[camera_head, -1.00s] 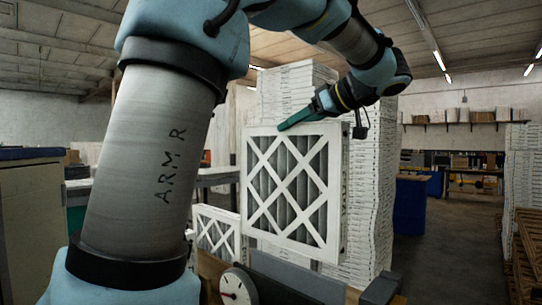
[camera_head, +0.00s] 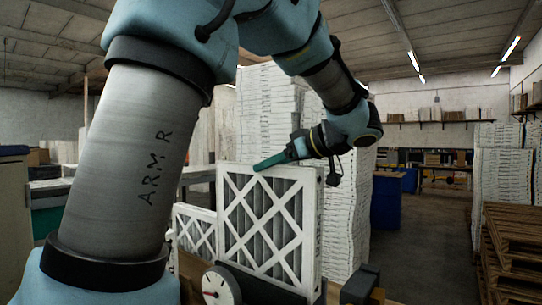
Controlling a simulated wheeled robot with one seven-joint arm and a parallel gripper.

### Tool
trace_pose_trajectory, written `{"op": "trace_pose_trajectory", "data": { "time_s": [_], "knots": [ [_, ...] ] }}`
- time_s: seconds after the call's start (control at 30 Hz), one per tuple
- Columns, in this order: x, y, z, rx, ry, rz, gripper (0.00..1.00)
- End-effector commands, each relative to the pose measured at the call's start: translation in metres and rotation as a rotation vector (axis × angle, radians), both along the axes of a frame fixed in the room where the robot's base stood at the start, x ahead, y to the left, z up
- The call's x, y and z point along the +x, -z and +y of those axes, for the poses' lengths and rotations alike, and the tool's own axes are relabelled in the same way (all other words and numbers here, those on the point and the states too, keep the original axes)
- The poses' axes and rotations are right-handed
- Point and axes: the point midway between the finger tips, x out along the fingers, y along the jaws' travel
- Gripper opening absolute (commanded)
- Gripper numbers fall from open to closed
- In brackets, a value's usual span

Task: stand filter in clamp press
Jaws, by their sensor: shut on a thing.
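A white-framed filter (camera_head: 265,218) with a criss-cross lattice over grey pleats stands upright in mid-view. My gripper (camera_head: 272,161), with green fingers, is shut on its top edge. The clamp press shows at the bottom, with a round white dial gauge (camera_head: 220,287), a dark grey bar (camera_head: 262,291) and a dark block (camera_head: 360,285) at the right. The filter's lower edge lies behind the grey bar, so I cannot tell whether it touches the press bed.
A second lattice-faced filter (camera_head: 196,232) stands at the left, partly behind my arm. Tall stacks of white filters (camera_head: 345,220) rise behind the held one. Wooden pallets (camera_head: 510,240) stand at the far right, and the floor between (camera_head: 430,235) is clear.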

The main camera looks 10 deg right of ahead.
Motion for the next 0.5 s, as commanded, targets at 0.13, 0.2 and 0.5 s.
{"op": "trace_pose_trajectory", "data": {
  "time_s": [0.13,0.2,0.5],
  "knots": [
    [0.0,0.018,0.0,0.003,0.0,0.001,0.0],
    [0.0,0.026,0.0,0.004,0.0,0.002,0.0],
    [0.0,0.066,0.0,0.0,0.0,0.0,0.0]
  ]
}}
